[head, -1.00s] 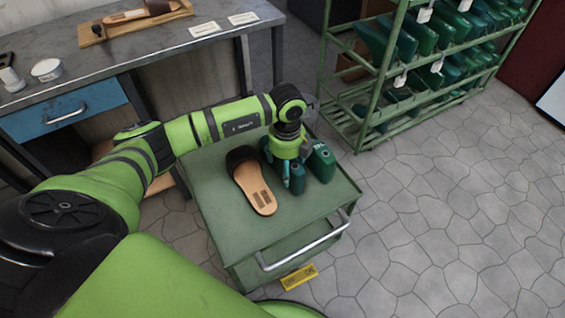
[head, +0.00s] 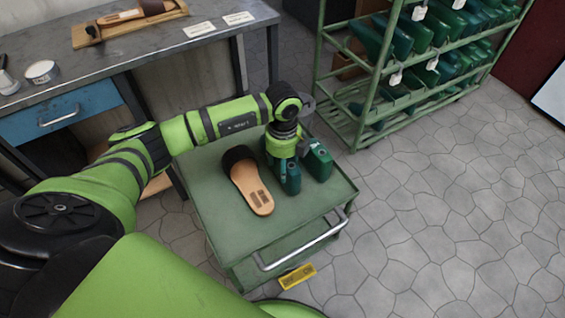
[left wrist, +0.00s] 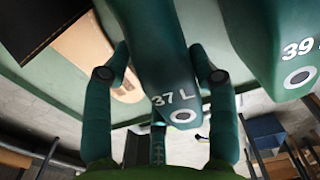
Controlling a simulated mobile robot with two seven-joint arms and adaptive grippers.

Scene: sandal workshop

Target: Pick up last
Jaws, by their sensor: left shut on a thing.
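My left gripper (head: 284,160) reaches over the green cart from the back left, pointing down. It is shut on a dark green last marked 37 L (head: 291,181). In the left wrist view the 37 L last (left wrist: 165,75) sits between the two fingers of my left gripper (left wrist: 160,60). I cannot tell whether it is clear of the cart top. A second green last (head: 318,162), marked 39 L in the left wrist view (left wrist: 280,45), stands just right of it. My right gripper is not in view.
A sandal (head: 252,186) with a black strap lies on the cart (head: 225,222), left of the lasts. A green rack (head: 372,112) holding many lasts stands behind at right. A grey workbench (head: 120,57) is at back left. The floor at right is clear.

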